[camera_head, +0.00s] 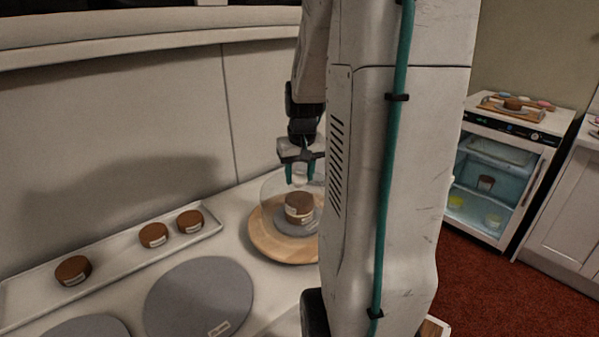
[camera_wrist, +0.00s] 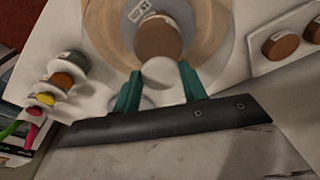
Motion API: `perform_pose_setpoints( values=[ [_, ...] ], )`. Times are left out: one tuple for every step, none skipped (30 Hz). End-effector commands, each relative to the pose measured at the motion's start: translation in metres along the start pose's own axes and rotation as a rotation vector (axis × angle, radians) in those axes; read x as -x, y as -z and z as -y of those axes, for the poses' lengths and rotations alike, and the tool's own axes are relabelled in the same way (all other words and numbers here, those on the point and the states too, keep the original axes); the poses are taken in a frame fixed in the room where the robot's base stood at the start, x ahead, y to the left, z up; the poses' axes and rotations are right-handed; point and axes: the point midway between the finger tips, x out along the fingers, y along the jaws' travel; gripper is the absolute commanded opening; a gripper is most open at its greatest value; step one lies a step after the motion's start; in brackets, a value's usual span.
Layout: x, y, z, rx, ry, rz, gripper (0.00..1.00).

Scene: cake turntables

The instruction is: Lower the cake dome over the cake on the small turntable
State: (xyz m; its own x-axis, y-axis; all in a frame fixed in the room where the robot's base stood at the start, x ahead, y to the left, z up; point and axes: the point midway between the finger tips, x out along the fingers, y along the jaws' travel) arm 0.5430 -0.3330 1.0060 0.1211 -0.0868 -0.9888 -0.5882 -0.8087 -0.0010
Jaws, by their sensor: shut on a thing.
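My gripper (camera_head: 299,181) is shut on the pale knob of the clear cake dome (camera_head: 273,188). In the wrist view the knob (camera_wrist: 162,72) sits between the two teal fingertips. A brown cake (camera_head: 299,207) with a pale label shows through or below the dome. It stands on a small grey turntable (camera_head: 283,226), which lies on a round wooden board (camera_head: 262,238). The wrist view shows the cake (camera_wrist: 158,38) just past the knob. My arm hides the right side of the board and dome. I cannot tell whether the dome's rim touches anything.
A white tray (camera_head: 112,268) with several small brown cakes runs along the wall at left. A large grey disc (camera_head: 199,297) lies in front of the board. A wall (camera_head: 120,130) rises behind the counter. An open-fronted fridge (camera_head: 497,180) stands far right.

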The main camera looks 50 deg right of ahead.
Motion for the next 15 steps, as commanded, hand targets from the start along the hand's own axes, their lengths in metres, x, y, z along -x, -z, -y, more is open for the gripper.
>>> perform_pose_setpoints(
  values=[
    [0.0002, 0.0002, 0.0000, 0.000, 0.000, -0.001, 0.03],
    [0.0002, 0.0002, 0.0000, 0.000, 0.000, -0.001, 0.03],
    [0.0002, 0.0002, 0.0000, 0.000, 0.000, -0.001, 0.03],
    [0.0001, 0.0002, 0.0000, 0.000, 0.000, -0.001, 0.03],
    [0.0000, 0.0002, -0.0001, 0.000, 0.000, -0.001, 0.03],
    [-0.0003, 0.0001, -0.0001, 0.000, 0.000, 0.000, 0.03],
    [-0.0006, 0.0000, -0.0001, 0.000, 0.000, 0.000, 0.03],
    [-0.0010, 0.0000, 0.0000, 0.000, 0.000, 0.000, 0.03],
    [-0.0016, -0.0001, 0.0000, 0.000, 0.000, 0.000, 0.03],
    [-0.0021, -0.0002, 0.0000, 0.000, 0.000, 0.000, 0.03],
    [-0.0026, -0.0002, 0.0000, 0.000, 0.000, 0.000, 0.03],
    [-0.0034, -0.0003, 0.0000, 0.000, 0.000, -0.001, 0.03],
    [-0.0040, -0.0004, 0.0000, 0.000, 0.000, -0.001, 0.03],
    [-0.0046, -0.0004, -0.0001, 0.000, 0.000, -0.001, 0.03],
    [-0.0053, -0.0005, -0.0001, 0.000, 0.000, -0.001, 0.03]
  ],
)
